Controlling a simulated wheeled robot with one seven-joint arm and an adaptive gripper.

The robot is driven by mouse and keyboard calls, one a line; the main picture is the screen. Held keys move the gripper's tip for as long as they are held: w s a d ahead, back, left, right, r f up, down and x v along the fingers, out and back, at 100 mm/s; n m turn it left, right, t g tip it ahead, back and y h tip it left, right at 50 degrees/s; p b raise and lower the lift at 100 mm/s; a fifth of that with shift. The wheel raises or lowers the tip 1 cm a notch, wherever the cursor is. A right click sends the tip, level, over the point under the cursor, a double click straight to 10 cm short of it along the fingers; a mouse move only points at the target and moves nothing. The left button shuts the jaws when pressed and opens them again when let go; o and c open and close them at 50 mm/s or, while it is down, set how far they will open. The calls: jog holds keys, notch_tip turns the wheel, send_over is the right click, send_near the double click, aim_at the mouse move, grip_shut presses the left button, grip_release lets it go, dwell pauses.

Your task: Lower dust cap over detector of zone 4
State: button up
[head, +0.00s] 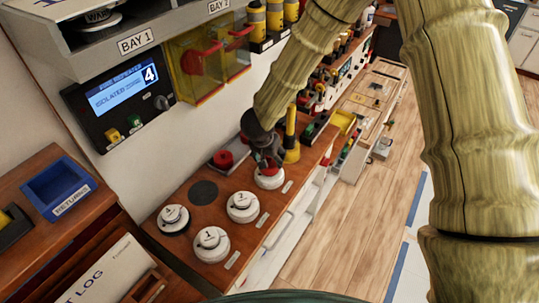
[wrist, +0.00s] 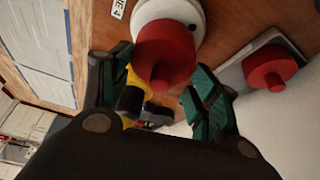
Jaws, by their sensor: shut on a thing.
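My gripper (head: 268,160) reaches down over the far end of the wooden counter, at the white zone 4 detector (head: 270,180). In the wrist view, its teal-padded fingers (wrist: 155,85) are shut on a red dust cap (wrist: 165,52). The cap lies in front of the white detector (wrist: 178,12) and covers much of it; I cannot tell whether they touch. A label ending in 4 (wrist: 118,8) is beside the detector. In the head view the gripper largely hides the held cap. A second red cap (head: 223,160) sits on a grey tray, also in the wrist view (wrist: 270,68).
Other white detectors stand nearer: one marked 2 (head: 242,206), one marked 1 (head: 210,243), and one at left (head: 172,219). A dark disc (head: 203,192) lies among them. A yellow post (head: 291,140) stands close beyond my gripper. The wall display (head: 123,88) reads 4, isolated.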

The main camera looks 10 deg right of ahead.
jog(key=shift+f, duration=0.85)
jog(key=o, duration=0.9)
jog(key=v, duration=1.2)
jog(key=shift+f, duration=0.1)
